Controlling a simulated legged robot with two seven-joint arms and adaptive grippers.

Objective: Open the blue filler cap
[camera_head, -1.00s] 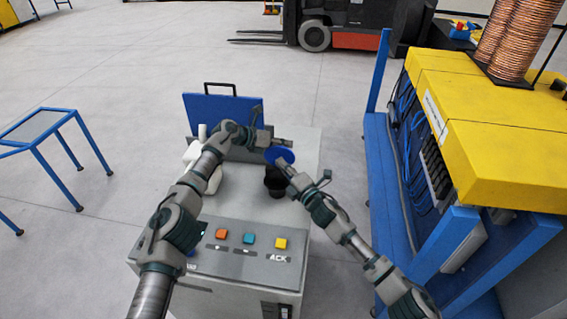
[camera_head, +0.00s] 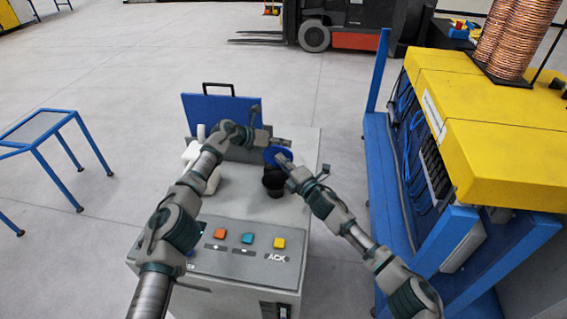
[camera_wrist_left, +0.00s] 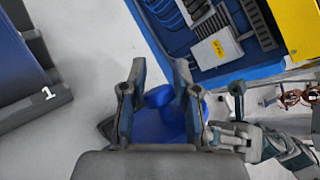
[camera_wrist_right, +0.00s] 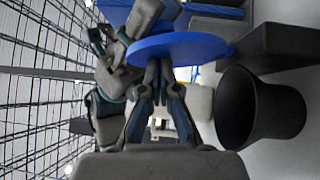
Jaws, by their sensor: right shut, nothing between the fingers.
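The blue filler cap (camera_head: 271,156) is a round disc at the far side of the grey cabinet, above a black cup-like neck (camera_head: 273,182). In the right wrist view the cap (camera_wrist_right: 185,46) lies across my fingertips and the black neck (camera_wrist_right: 232,110) stands apart to the right. My right gripper (camera_head: 281,158) is shut and empty, its tips (camera_wrist_right: 156,66) close against the cap's disc; contact is unclear. My left gripper (camera_head: 287,143) is beside the cap. In the left wrist view its fingers (camera_wrist_left: 160,72) are apart, with the blue cap (camera_wrist_left: 172,122) showing between and beyond them.
The grey cabinet (camera_head: 225,268) has orange, teal and yellow buttons at its front. A white jug (camera_head: 212,180) and a blue panel (camera_head: 205,112) stand to the left. A blue and yellow machine (camera_head: 500,160) is at right.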

